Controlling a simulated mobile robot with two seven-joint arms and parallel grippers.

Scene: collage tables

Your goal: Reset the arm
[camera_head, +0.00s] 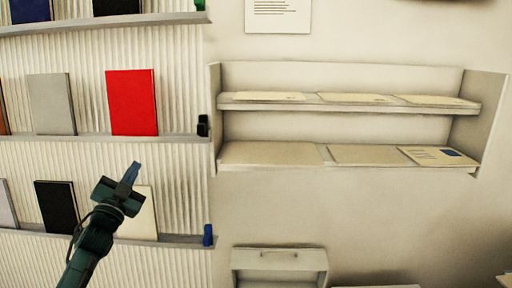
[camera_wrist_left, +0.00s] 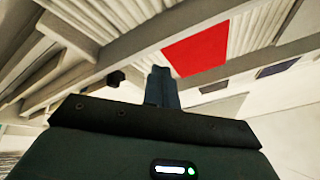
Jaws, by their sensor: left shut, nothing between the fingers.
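My left gripper (camera_head: 132,172) is in the lower left of the head view, its arm coming up from the bottom edge. Its fingers are shut with nothing between them and point up and slightly right. It appears in front of the lower shelf, partly covering a cream book (camera_head: 147,212) and beside a black book (camera_head: 57,205). In the left wrist view the closed fingers (camera_wrist_left: 160,85) stick up beyond the dark gripper body. My right gripper is in neither view.
A ribbed wall rack holds a red book (camera_head: 131,102) and a grey book (camera_head: 51,104) on its middle ledge (camera_head: 180,138). A two-level wall shelf (camera_head: 340,108) with flat papers hangs to the right. A pale box (camera_head: 279,262) stands below it. The wall between looks clear.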

